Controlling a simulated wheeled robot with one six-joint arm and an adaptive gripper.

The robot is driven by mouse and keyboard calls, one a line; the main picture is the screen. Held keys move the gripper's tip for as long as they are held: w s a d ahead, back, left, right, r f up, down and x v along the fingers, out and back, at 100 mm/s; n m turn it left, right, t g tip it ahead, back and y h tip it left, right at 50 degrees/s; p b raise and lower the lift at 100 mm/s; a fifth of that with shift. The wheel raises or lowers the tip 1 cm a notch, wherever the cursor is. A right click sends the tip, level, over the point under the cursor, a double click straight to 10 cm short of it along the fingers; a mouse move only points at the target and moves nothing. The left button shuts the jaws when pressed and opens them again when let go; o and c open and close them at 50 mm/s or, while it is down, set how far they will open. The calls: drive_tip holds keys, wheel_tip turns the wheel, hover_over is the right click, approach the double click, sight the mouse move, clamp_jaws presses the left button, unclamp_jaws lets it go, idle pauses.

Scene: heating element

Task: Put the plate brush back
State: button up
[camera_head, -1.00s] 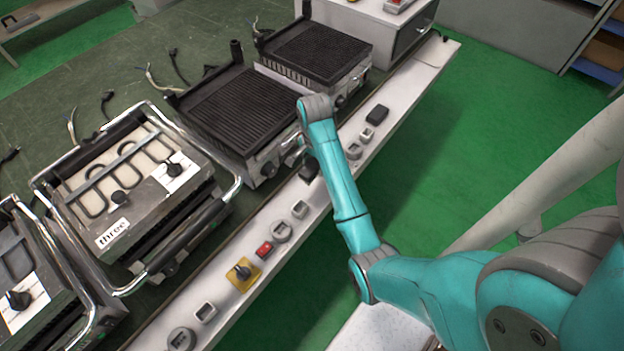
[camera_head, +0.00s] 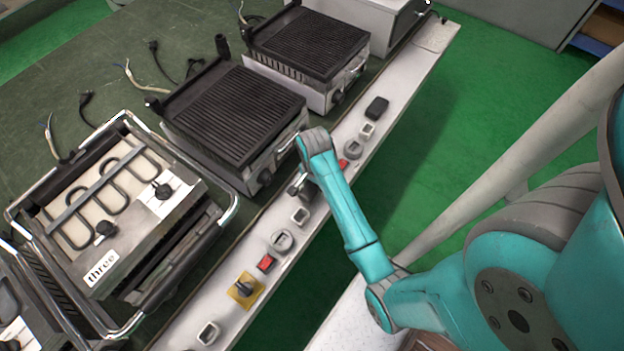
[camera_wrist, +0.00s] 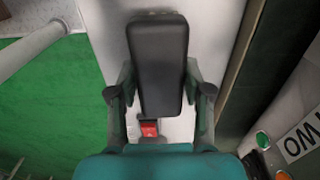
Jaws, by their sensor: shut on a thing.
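A black oblong block (camera_wrist: 158,62), which looks like the plate brush, lies between the two fingers of my gripper (camera_wrist: 160,92) in the wrist view. The fingers are shut on its sides. The block is over the white control panel (camera_wrist: 113,30), and I cannot tell whether it touches the panel. In the head view my gripper (camera_head: 300,184) is low over the panel (camera_head: 425,60), in front of the middle grill. My arm hides most of the block there.
A red switch (camera_wrist: 149,129) shows just below the block. The middle grill (camera_head: 235,112), far grill (camera_head: 308,45) and grill three (camera_head: 135,200) stand left of the panel. Another black block (camera_head: 377,107), sockets and a yellow switch plate (camera_head: 246,290) sit on the panel.

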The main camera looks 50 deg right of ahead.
drive_tip(key=shift+f, duration=0.15)
drive_tip(key=o, duration=1.1)
